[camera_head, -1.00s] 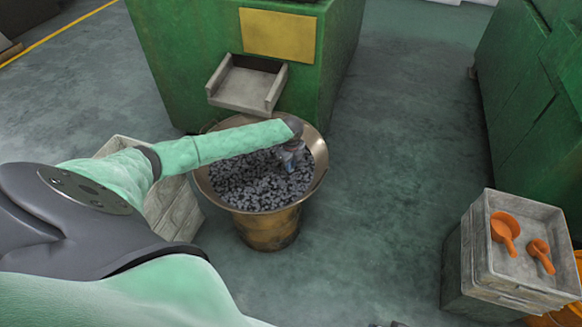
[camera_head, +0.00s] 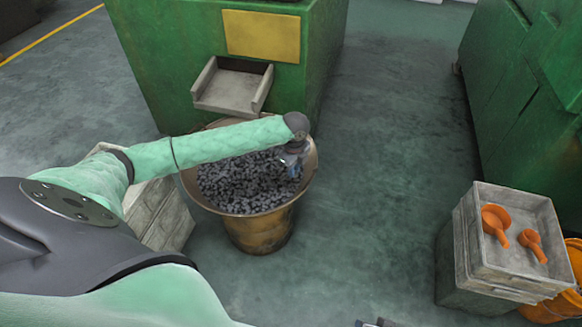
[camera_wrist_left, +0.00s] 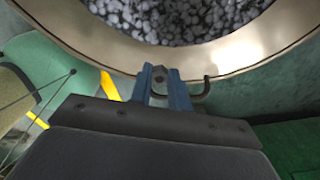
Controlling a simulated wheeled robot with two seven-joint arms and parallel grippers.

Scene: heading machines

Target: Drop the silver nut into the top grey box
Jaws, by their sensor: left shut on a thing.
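My left gripper (camera_head: 293,164) is at the right inner side of a brass-coloured tub (camera_head: 262,232) full of small dark grey pieces (camera_head: 245,183). In the left wrist view its blue fingers (camera_wrist_left: 161,80) are shut on a small grey metal piece (camera_wrist_left: 160,74), apparently the silver nut, seen above the tub's rim. The top grey box (camera_head: 480,238) is at the right, stacked on another grey box, with two orange scoops (camera_head: 496,219) in it. A small dark part at the bottom edge may be my right gripper (camera_head: 376,322); its jaws cannot be made out.
A green machine (camera_head: 180,60) with a grey chute (camera_head: 229,91) stands behind the tub. Another green machine (camera_head: 530,90) is at the right. A pale crate (camera_head: 165,215) is left of the tub, partly behind my arm. Floor between tub and boxes is clear.

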